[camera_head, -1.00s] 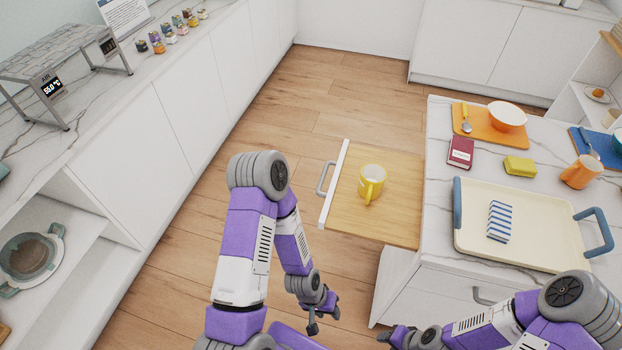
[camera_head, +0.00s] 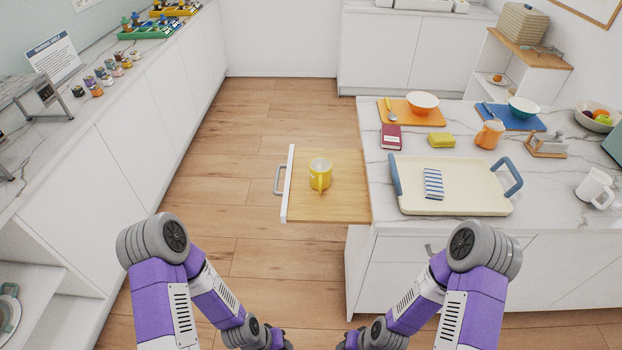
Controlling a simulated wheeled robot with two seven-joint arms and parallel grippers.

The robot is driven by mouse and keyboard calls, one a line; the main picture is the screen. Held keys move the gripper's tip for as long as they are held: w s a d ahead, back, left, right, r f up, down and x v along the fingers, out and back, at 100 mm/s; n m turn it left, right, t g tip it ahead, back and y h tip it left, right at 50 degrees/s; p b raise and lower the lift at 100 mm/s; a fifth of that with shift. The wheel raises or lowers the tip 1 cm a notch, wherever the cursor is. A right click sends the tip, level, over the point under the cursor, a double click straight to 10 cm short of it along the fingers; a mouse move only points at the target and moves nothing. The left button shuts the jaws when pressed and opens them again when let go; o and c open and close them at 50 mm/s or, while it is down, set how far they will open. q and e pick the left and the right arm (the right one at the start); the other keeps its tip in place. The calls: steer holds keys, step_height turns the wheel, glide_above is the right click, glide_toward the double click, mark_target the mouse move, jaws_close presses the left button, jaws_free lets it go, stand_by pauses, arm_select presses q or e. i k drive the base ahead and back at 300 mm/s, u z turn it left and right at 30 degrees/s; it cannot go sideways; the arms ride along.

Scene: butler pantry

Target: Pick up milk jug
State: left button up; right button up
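Several cup- or jug-like vessels are in view, and I cannot tell for certain which is the milk jug. A yellow vessel with a handle (camera_head: 320,174) stands upright on the pull-out wooden board. An orange vessel (camera_head: 489,135) stands on the marble counter, behind the tray.
The wooden board (camera_head: 342,205) sticks out left from the counter (camera_head: 540,215). A cream tray (camera_head: 470,195) with blue handles holds a striped cloth (camera_head: 433,184). A red book (camera_head: 391,138), yellow sponge (camera_head: 441,140) and two bowls lie behind. The floor left of the board is clear.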

mark_target(597, 181)
steer(key=i, duration=0.5)
steer(key=z, duration=3.4)
steer(key=i, duration=2)
steer(key=u, duration=3.15)
